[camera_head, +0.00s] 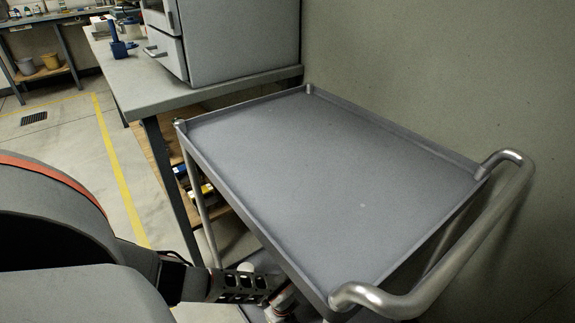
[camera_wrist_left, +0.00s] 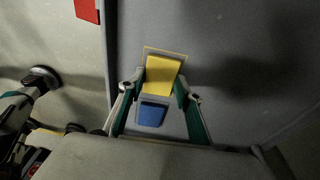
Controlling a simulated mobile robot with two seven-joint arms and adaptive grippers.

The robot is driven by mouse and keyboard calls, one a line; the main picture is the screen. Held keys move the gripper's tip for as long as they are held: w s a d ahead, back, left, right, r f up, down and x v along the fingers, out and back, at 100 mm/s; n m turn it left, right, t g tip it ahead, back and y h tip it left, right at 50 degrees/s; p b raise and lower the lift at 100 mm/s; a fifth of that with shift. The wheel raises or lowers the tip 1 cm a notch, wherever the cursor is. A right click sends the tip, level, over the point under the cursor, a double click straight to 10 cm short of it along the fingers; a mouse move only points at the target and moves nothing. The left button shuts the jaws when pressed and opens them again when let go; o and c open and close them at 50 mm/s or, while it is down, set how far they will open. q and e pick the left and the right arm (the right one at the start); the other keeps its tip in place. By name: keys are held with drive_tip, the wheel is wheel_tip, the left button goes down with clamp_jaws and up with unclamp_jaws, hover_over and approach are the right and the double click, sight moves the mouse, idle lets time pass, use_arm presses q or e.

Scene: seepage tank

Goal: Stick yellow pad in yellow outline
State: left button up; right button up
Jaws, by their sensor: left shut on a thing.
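My left gripper (camera_wrist_left: 161,82) is shut on the yellow pad (camera_wrist_left: 164,76), with one finger at each side of it in the left wrist view. A thin pale yellowish border shows around the top of the pad; I cannot tell if it is the outline or part of the pad. A blue piece (camera_wrist_left: 152,114) shows just below the yellow pad, between the fingers. In the head view my left arm reaches down beside the cart's near left edge, and its fingertips are hidden there. My right gripper is in neither view.
The cart's grey top tray (camera_head: 340,180) is empty, with a bent metal handle (camera_head: 465,250) at right. A workbench (camera_head: 150,85) with a grey cabinet (camera_head: 240,40) stands behind. A red piece (camera_wrist_left: 87,10) lies at the upper left, beyond a dark edge.

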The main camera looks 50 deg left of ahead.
use_arm(q)
drive_tip(key=o, duration=1)
drive_tip(key=shift+a+r, duration=0.3)
drive_tip(key=shift+r, duration=1.65)
drive_tip(key=shift+a+r, duration=0.25)
drive_tip(key=shift+r, duration=1.75)
drive_tip(key=shift+a+r, duration=0.3)
drive_tip(key=shift+r, duration=1.65)
